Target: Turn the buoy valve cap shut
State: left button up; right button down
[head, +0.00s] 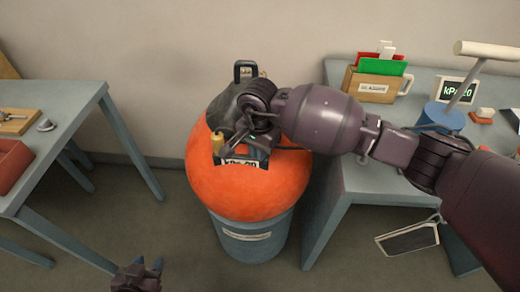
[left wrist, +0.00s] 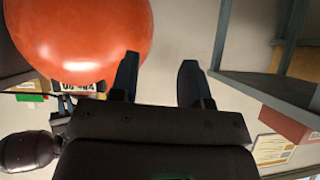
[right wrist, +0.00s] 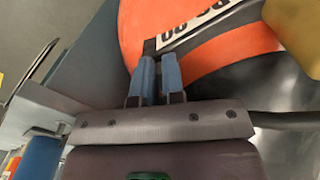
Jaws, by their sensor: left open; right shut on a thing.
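The orange buoy (head: 250,190) with a dark top sits on a blue-grey drum (head: 245,240) in the head view. It shows close up in the left wrist view (left wrist: 80,40) and right wrist view (right wrist: 240,40). My right gripper (head: 235,142) is at the buoy's upper front. In the right wrist view its fingers (right wrist: 160,62) are shut close together at a small dark piece (right wrist: 149,47), perhaps the valve cap; the fingers hide most of it. My left gripper (head: 142,265) is open and empty, low in front of the buoy, apart from it.
A yellow piece (head: 217,142) stands beside the right gripper on the buoy. A label (head: 243,163) is partly covered. A right table (head: 345,150) holds a file box (head: 372,84) and gauge display (head: 456,91).

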jog(key=m, duration=0.4)
jog(key=m+p, duration=0.1)
jog(key=m, duration=0.1)
jog(key=shift+w+a+r, duration=0.1)
jog(key=shift+w+a, duration=0.15)
jog(key=shift+w, duration=0.1)
jog(key=m, duration=0.3)
jog(key=shift+w+p, duration=0.15)
jog(key=shift+p, duration=0.2)
jog(key=shift+m, duration=0.4)
jog(key=c, duration=1.2)
grip_release()
